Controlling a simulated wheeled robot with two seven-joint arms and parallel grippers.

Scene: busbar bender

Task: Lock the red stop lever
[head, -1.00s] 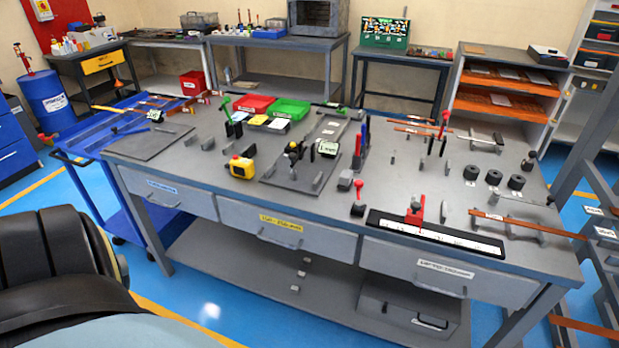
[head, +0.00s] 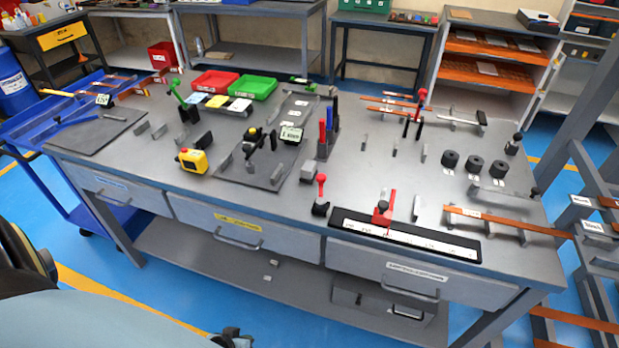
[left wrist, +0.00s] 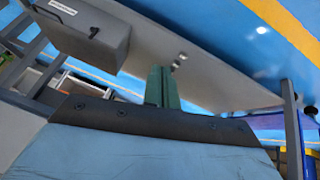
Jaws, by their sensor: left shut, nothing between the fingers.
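A red stop (head: 383,212) stands upright on a black-edged ruler bar (head: 440,247) at the front of the workbench, right of centre. Just left of it is a red-knobbed lever (head: 321,187) on a black base, its stem upright. I cannot tell from its look which is locked. My left gripper shows in the left wrist view as green fingers (left wrist: 162,76) pressed together, empty, below the bench top and away from both levers. A dark piece at the bottom edge of the head view may be part of my left arm. My right gripper is not seen.
The bench (head: 350,140) also holds a yellow box (head: 192,160), red and blue handled tools (head: 328,128), a red-handled clamp (head: 421,99) and black rollers (head: 473,164). A copper bar (head: 500,220) overhangs the right end. Drawers (head: 410,275) line the bench front.

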